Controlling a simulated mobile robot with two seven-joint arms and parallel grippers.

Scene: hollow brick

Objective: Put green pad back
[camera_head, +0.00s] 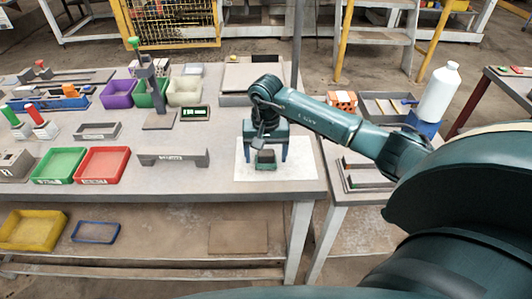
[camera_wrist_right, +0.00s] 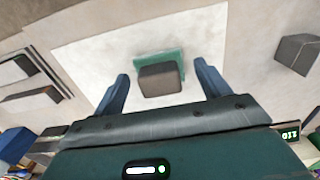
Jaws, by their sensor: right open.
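A small dark grey block with green along its edge, which looks like the green pad (camera_head: 265,161), lies on a white sheet (camera_head: 301,171) near the table's front edge. In the right wrist view, a green strip (camera_wrist_right: 142,60) shows along the far side of the dark grey block (camera_wrist_right: 159,80). My right gripper (camera_head: 267,153) is open above the sheet, with one blue finger on each side of the block. The wrist view also shows its fingers (camera_wrist_right: 161,75) apart, with gaps to the block. My left gripper is in neither view.
A green tray (camera_head: 59,165) and a red tray (camera_head: 103,165) stand at the table's left front. A grey labelled bar (camera_head: 173,158) stands left of the sheet. Purple and other bins (camera_head: 118,94) stand behind. A white bottle (camera_head: 438,92) stands at right, beyond my arm.

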